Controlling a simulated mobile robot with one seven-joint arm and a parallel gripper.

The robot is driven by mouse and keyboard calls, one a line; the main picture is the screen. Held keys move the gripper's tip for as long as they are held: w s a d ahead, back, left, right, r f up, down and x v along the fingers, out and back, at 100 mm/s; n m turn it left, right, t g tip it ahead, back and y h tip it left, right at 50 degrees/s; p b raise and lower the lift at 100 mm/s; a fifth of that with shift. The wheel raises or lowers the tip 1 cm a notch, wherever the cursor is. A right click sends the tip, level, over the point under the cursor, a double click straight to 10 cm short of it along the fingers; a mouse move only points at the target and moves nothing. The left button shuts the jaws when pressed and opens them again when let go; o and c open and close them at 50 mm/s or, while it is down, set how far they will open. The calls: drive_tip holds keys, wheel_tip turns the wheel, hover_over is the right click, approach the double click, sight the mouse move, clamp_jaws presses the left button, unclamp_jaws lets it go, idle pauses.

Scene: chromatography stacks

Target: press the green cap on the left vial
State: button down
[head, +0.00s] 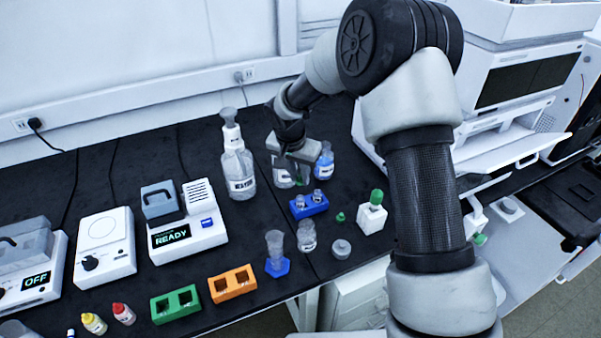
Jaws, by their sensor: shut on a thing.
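A blue rack (312,209) stands on the black bench and holds two small clear vials. The left vial (299,201) sits just below my gripper, and the right vial (317,196) is beside it. My gripper (301,179) points down above and behind the rack, near the left vial. It is shut on a small green thing (301,183) that looks like a green cap, partly hidden by the fingers. I cannot tell whether this cap touches the left vial. Another green cap (340,216) lies on the bench right of the rack.
A blue-labelled bottle (326,161) and a wash bottle (237,168) stand behind. In front are a clear jar (306,237), a grey-lidded container (341,249) and a blue-based cylinder (276,255). A white green-topped container (371,214) stands right of the rack.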

drive_tip(key=shift+f+b, duration=1.75)
drive_tip(key=shift+f, duration=1.05)
drive_tip(key=shift+f+b, duration=0.15)
drive_tip(key=shift+b, duration=1.05)
idle(0.7)
drive_tip(key=c, duration=1)
unclamp_jaws()
drive_tip(key=shift+r+p, duration=1.75)
drive_tip(key=shift+r, duration=1.8)
